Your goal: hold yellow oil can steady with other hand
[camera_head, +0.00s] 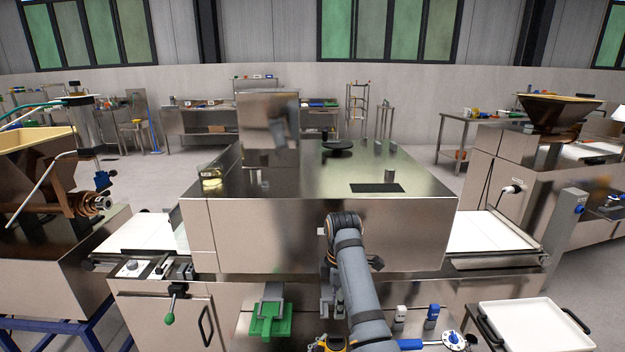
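A yellow and black object (328,343) shows at the bottom edge, left of my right arm. It is cut off by the frame, and I cannot tell for sure that it is the oil can. My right arm comes up from the bottom centre and bends at the machine's front face. My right gripper (327,302) appears to point down beside the arm, above the yellow object. Its fingers are small and partly hidden, so its opening and any contact cannot be told. My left gripper is not in view.
A large steel machine (300,235) fills the middle. A white tray (522,328) lies at lower right.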

